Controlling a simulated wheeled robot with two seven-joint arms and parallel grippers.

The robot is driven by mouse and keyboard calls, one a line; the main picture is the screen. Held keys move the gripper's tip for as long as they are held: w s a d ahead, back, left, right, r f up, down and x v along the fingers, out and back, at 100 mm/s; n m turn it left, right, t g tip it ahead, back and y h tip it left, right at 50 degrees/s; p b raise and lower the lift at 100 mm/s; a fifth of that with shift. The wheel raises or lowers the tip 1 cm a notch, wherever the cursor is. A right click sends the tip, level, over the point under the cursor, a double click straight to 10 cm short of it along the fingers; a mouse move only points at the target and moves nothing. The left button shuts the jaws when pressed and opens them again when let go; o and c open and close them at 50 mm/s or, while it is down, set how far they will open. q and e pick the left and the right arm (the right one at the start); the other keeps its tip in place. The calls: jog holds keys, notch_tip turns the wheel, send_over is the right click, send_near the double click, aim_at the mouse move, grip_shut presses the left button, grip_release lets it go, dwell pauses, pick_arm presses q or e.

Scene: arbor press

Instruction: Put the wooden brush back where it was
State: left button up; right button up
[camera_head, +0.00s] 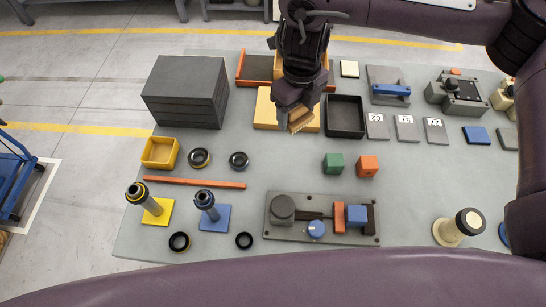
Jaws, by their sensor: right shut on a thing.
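The wooden brush (300,119) is a small light-brown block at the back middle of the table. My right gripper (294,104) is shut on it, pointing down. Most of the brush's upper part is hidden by the fingers. The brush shows in front of a flat yellow-orange pad (264,111); I cannot tell whether it touches the pad or is above it. My left gripper is not in view.
A black tray (345,134) stands just right of the brush. An orange-edged tray (256,69) lies behind, partly hidden by my arm. A large dark grey block (185,92) stands left. Green (333,164) and orange (368,166) cubes lie in front. The table between the cubes and rings is clear.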

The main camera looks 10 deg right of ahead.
jog(key=shift+a+f, duration=0.15)
notch_tip(320, 180, down, 15)
jog(key=shift+a+r+b, duration=0.1)
jog(key=shift+a+b, duration=0.05)
jog(key=shift+b, duration=0.35)
notch_tip(320, 180, down, 4)
jog(key=shift+r+b, duration=0.15)
jog(key=shift+b, duration=0.45)
jog(key=shift+f, duration=0.4)
jog(key=shift+f, duration=0.1)
